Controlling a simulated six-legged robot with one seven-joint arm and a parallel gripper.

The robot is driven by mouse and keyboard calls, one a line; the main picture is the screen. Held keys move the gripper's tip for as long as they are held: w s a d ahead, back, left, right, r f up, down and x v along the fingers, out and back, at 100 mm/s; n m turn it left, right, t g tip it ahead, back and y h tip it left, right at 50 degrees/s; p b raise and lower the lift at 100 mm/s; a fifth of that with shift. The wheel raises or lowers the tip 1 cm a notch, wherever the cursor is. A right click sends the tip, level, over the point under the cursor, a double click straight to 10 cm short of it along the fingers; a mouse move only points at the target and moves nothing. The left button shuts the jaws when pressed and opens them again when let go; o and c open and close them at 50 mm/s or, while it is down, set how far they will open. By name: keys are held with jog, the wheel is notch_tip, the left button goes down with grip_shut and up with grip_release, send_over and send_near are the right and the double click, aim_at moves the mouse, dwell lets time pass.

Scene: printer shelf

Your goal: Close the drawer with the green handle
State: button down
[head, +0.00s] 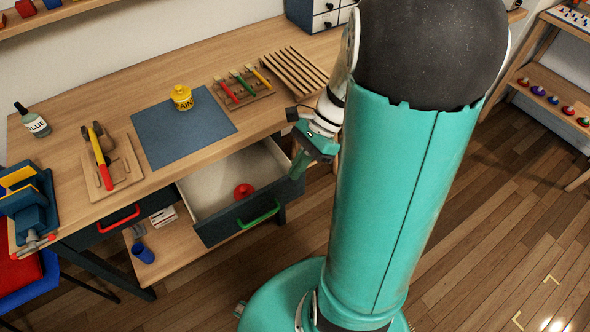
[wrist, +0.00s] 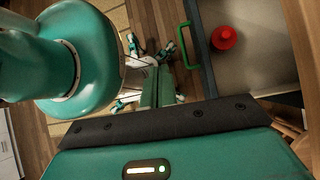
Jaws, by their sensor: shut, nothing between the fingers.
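The drawer (head: 238,215) with the green handle (head: 259,215) is pulled out from under the workbench, and a round red object lies inside it. In the wrist view the green handle (wrist: 187,46) is on the front panel at the upper middle, and the bare drawer floor (wrist: 262,70) is to its right. My gripper (head: 301,172) is shut and empty, near the right end of the drawer front. In the wrist view its fingers (wrist: 158,80) are together, left of the handle and apart from it. Whether it touches the front panel is unclear.
A second drawer with a red handle (head: 119,220) is shut at the left. The benchtop holds a blue mat (head: 184,128), a yellow paint pot (head: 182,97), a glue bottle (head: 33,122) and tool racks. A low shelf (head: 180,246) is below. Wooden floor is open at the right.

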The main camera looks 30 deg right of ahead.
jog(key=s+d+f+m+t+y, duration=0.35)
jog(key=d+f+m+t, duration=0.35)
jog(key=f+m, duration=0.5)
jog(key=s+d+f+m+t+y, duration=0.2)
jog(key=s+d+f+m+t, duration=0.35)
jog(key=f+m, duration=0.65)
jog(key=m+t, duration=0.1)
jog(key=m, duration=0.1)
send_near(294, 190)
jog(key=a, duration=0.4)
jog(key=w, duration=0.3)
jog(key=shift+a, duration=0.2)
jog(key=shift+w, duration=0.5)
jog(key=shift+w, duration=0.1)
